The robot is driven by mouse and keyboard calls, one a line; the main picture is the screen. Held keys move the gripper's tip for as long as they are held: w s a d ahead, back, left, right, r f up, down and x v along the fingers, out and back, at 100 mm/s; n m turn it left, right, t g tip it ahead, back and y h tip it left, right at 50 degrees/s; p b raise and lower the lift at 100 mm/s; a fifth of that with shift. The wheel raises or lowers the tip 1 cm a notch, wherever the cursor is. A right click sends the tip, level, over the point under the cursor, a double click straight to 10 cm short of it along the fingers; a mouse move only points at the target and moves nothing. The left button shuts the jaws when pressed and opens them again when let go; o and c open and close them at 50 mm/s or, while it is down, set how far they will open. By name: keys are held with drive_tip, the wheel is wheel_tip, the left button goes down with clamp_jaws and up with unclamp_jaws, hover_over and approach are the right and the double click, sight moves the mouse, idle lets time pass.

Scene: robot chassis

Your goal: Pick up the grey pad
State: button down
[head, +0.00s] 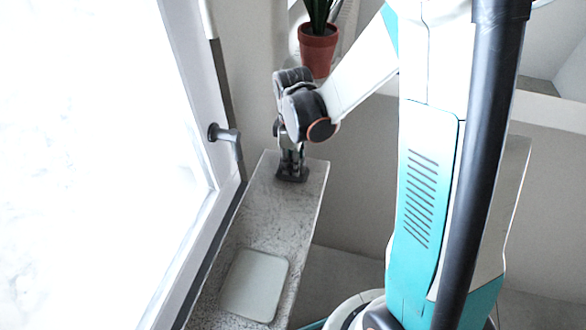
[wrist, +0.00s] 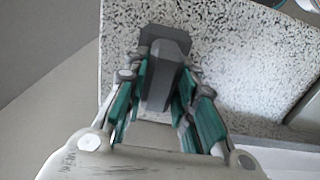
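A flat, light grey square pad with rounded corners (head: 255,285) lies on the near part of a narrow speckled ledge in the head view. My gripper (head: 291,160) points down at the far end of the ledge, well away from that pad. A dark grey block on a flat base (head: 292,175) stands there under it. In the wrist view the dark block (wrist: 168,75) is between the fingers of my gripper (wrist: 166,82), one on each side. I cannot tell whether they press on it.
The speckled ledge (head: 262,222) runs beside a bright window with a handle (head: 224,133). A potted plant (head: 318,48) stands behind my arm. The ledge is bare between the dark block and the light pad. Its right side drops off.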

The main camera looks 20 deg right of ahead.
drive_tip(key=shift+r, duration=0.1)
wheel_tip(320, 180, up, 20)
drive_tip(key=p, duration=0.5)
drive_tip(key=c, duration=2.1)
unclamp_jaws()
drive_tip(key=shift+c, duration=0.8)
drive_tip(key=shift+s+f, duration=0.1)
drive_tip(key=shift+f, duration=0.1)
